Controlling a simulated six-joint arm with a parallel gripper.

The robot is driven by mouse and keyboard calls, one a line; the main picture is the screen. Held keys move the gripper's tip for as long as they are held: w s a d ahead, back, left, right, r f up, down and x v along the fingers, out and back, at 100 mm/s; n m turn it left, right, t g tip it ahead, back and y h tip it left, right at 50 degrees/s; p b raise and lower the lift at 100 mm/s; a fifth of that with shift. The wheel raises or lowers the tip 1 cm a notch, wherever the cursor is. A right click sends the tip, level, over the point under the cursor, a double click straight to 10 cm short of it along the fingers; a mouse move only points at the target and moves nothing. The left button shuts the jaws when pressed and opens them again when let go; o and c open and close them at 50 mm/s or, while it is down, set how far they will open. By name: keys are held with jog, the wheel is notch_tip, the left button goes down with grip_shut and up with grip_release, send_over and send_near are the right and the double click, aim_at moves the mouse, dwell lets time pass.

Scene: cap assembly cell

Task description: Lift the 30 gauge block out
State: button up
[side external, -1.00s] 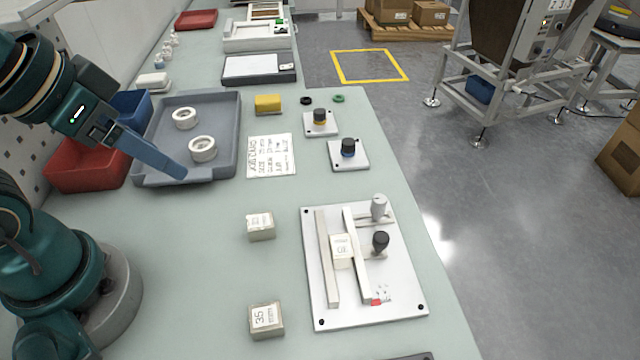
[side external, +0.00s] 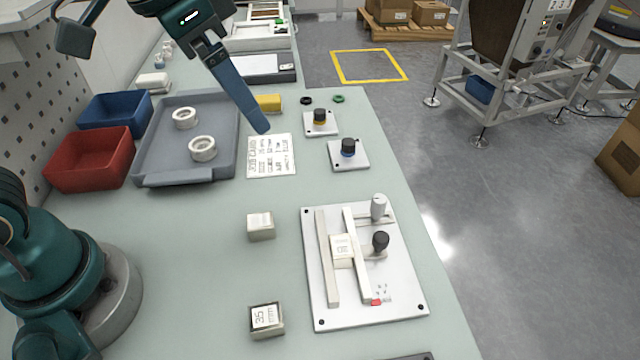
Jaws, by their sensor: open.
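A cream gauge block (side external: 342,247) sits between the two rails of a white clamp fixture (side external: 385,300); its label is too small to read surely, so I cannot confirm that it is the 30. A second block (side external: 260,227) stands on the bench left of the fixture, its label unclear. A third block (side external: 266,320), marked 35, stands nearer the front. My gripper (side external: 262,130) is open and empty, above the top of the printed job card, far behind the fixture. Its fingers are seen edge-on.
The fixture carries a grey-white knob (side external: 378,206) and a black knob (side external: 380,241) by its right rail. A grey tray (side external: 160,180) with two white rings, red (side external: 88,160) and blue (side external: 115,108) bins, a yellow block (side external: 268,103) and two knob plates stand behind.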

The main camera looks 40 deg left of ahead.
jog(key=w+d+f+m+g, duration=0.2)
jog(key=w+d+f+m, duration=0.15)
jog(key=d+f, duration=0.35)
jog(key=m+g, duration=0.2)
send_over(342, 245)
jog(key=shift+n+y, duration=0.25)
jog(key=shift+y, duration=0.15)
notch_tip(342, 245, down, 7)
jog(key=shift+f, duration=2.55)
grip_shut()
